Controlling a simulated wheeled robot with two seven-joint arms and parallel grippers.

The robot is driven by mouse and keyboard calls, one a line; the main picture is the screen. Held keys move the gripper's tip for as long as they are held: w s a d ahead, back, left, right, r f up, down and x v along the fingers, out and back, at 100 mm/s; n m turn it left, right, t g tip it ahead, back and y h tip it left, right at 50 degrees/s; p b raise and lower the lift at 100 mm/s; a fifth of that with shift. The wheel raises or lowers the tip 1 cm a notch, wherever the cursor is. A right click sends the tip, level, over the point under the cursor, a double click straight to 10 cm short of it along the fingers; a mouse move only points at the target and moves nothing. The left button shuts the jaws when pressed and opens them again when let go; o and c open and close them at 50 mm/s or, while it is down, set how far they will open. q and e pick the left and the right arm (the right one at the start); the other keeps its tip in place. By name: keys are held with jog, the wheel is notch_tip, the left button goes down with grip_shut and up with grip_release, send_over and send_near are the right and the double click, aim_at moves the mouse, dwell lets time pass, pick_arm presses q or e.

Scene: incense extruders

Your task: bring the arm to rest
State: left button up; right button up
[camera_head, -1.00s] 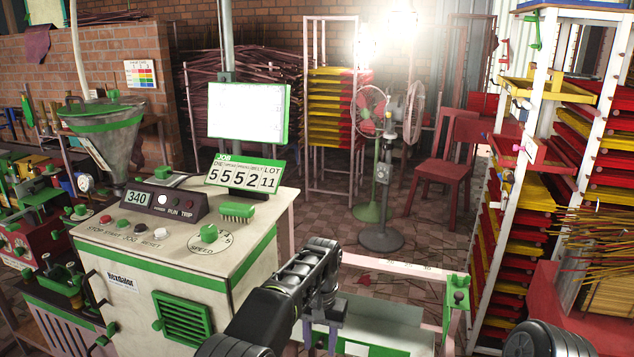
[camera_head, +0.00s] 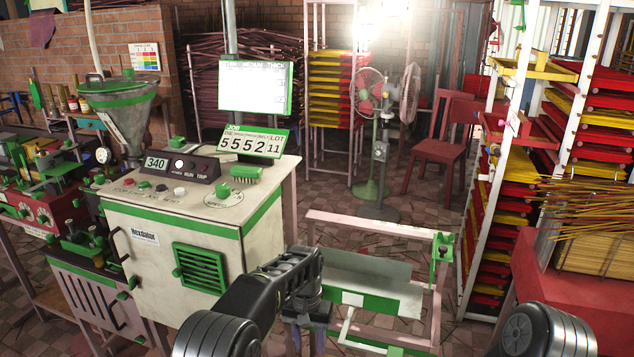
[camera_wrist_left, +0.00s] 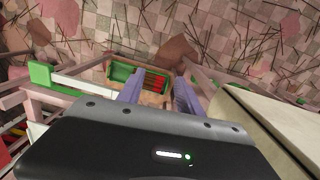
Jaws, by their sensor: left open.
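My left arm comes in from the bottom of the head view, dark and bent. Its left gripper (camera_head: 306,328) points down beside the cream control cabinet (camera_head: 150,232), in front of the pink frame stand (camera_head: 370,227). In the left wrist view the two greyish-violet fingers (camera_wrist_left: 160,92) are spread apart with nothing held between them. Below them shows a box (camera_wrist_left: 122,62) with green and red inside. The cabinet's pale side (camera_wrist_left: 270,125) lies to the right of the fingers. My right gripper is out of view.
A green-edged metal trough (camera_head: 370,280) is in the stand close to my left gripper. Red and yellow tray racks (camera_head: 490,240) and a red table (camera_head: 570,295) with incense sticks stand at right. Fans (camera_head: 380,150) and a red chair (camera_head: 440,145) are farther back on open tiled floor.

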pick_arm(q)
jog(key=s+a+f+n+h, duration=0.1)
jog(key=s+a+f, duration=0.2)
jog(key=s+f, duration=0.4)
jog(key=s+a+f+n+h, duration=0.1)
jog(key=s+a+f, duration=0.2)
jog(key=s+f, duration=0.45)
jog(key=s+f+n+t+h+p, duration=0.1)
jog(key=s+n, duration=0.1)
jog(key=s, duration=1.8)
jog(key=shift+s+d+n+h, duration=0.2)
jog(key=shift+d+n+h, duration=0.05)
jog(key=shift+n+h, duration=0.15)
